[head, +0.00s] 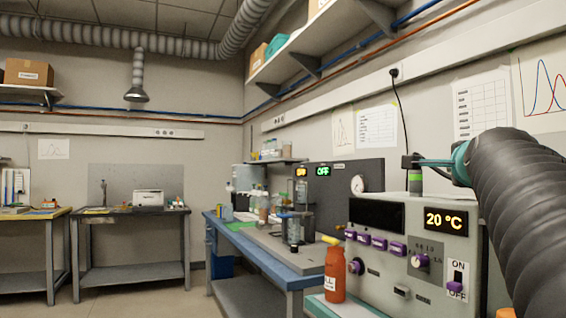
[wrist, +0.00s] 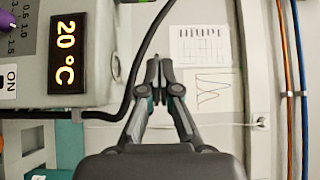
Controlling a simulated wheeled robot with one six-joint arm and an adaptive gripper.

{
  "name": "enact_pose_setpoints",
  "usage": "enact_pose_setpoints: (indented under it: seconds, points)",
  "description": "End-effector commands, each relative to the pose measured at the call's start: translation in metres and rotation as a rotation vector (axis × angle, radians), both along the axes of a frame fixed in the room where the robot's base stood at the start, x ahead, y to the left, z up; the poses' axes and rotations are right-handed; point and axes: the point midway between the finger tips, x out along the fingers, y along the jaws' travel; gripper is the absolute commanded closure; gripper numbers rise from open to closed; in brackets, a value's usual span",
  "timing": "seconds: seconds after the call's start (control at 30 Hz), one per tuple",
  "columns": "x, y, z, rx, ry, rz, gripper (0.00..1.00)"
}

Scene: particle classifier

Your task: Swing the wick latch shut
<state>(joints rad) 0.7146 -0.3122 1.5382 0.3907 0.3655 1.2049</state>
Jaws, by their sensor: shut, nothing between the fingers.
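The classifier (head: 370,250) is a grey box at the right of the head view, with a lit "20 °C" display (head: 444,219). It shows turned sideways at the left of the wrist view (wrist: 20,50). A short cylinder with a green band (head: 415,177) stands on its top. I cannot tell for sure which part is the wick latch. My gripper (head: 408,161) is above the box top, close to the cylinder's upper end; contact is unclear. In the wrist view my gripper (wrist: 160,78) has its fingertips together, with nothing seen between them.
Purple knobs (head: 378,241) and an ON/OFF switch (head: 457,278) are on the box front. A red bottle (head: 335,270) stands before it. A black cable (wrist: 137,75) runs close by the fingers. Papers (wrist: 198,45) hang on the wall behind. A blue bench (head: 262,255) extends left.

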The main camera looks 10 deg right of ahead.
Motion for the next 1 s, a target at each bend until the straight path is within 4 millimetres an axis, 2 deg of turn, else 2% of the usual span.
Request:
enact_pose_setpoints:
  seconds: [0.2,0.47,1.0]
  points:
    - [0.005,0.023,0.002,-0.004,0.0,0.006,1.0]
    - [0.009,0.038,0.0,0.0,0.001,0.004,1.0]
    - [0.01,0.045,0.0,-0.001,0.0,0.001,1.0]
